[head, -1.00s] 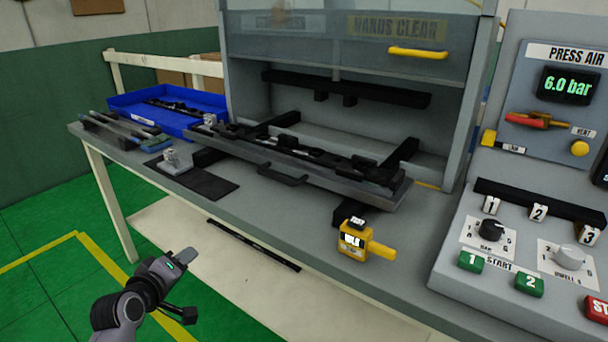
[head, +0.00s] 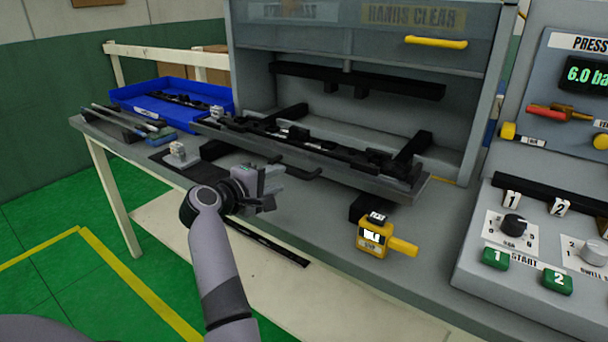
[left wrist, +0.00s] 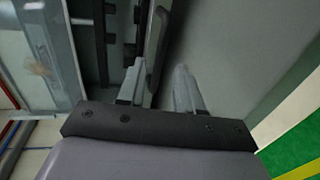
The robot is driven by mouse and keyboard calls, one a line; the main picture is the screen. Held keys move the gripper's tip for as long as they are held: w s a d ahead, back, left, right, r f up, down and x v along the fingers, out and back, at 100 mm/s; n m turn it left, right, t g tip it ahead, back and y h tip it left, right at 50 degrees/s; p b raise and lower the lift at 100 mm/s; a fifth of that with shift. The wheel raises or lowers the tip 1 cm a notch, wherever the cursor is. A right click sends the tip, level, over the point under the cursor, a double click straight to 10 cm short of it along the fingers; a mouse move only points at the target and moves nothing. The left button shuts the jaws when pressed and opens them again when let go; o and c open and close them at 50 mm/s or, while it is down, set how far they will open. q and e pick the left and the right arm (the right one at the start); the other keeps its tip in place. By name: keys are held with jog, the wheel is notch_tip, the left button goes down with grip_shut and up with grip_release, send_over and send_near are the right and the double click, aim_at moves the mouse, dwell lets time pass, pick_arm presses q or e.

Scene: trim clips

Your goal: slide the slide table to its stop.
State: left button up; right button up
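The slide table (head: 405,192) is a long grey plate carrying black fixtures and a trim part, jutting out at the front of the grey press housing. Its dark bar handle (head: 303,173) is on the front edge, its left end partly hidden by my gripper. My left gripper (head: 277,186) is at the handle's left end, with its fingers apart. In the left wrist view the handle (left wrist: 157,45) runs ahead of the fingers, close to the left finger, and the gap between the fingertips looks empty. I cannot tell whether they touch. My right gripper is not in view.
The control panel (head: 475,215) is at the right. A blue bin (head: 215,98) is at the back left. The guard with a yellow handle (head: 436,42) is above the slide table.

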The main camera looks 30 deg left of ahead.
aim_at(290, 173)
pick_arm(q)
jog(key=shift+x, duration=3.5)
jog(key=shift+a, duration=0.15)
grip_shut()
